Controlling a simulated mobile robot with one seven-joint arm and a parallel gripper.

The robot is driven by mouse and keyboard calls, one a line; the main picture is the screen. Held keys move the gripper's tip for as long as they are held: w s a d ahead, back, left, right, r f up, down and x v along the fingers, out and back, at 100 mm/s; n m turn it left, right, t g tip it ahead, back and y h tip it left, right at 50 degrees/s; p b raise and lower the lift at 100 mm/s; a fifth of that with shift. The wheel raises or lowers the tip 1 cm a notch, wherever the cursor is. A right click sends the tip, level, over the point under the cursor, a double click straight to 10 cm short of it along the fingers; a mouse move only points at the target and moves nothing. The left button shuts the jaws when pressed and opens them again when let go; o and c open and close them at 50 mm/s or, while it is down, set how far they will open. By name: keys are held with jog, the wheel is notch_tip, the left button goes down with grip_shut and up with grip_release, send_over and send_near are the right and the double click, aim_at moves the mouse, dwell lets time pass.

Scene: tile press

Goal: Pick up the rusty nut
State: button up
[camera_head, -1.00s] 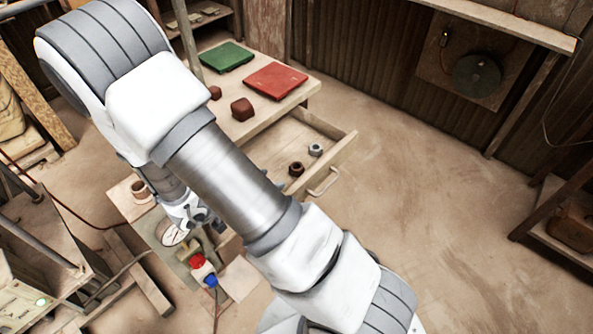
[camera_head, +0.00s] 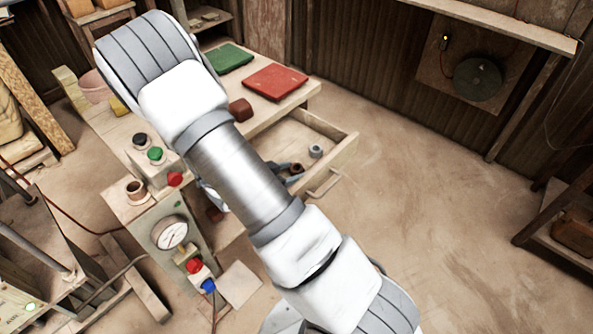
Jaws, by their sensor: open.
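The rusty nut (camera_head: 297,168) is a small brown ring in the open wooden drawer (camera_head: 345,157), near its front. A grey metal nut (camera_head: 315,151) lies just behind it to the right. My gripper (camera_head: 292,179) is mostly hidden behind my own arm. Its visible tip is at the rusty nut, open. I cannot tell whether the fingers are around the nut or only beside it.
Red (camera_head: 275,82) and green (camera_head: 229,58) mats lie on the bench above the drawer, with a brown block (camera_head: 241,109) near them. A control box with a gauge (camera_head: 169,233) and coloured buttons stands at left. The floor at right is clear.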

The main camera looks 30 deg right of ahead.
jog(key=shift+c, duration=0.3)
grip_shut()
jog(key=shift+r, duration=0.1)
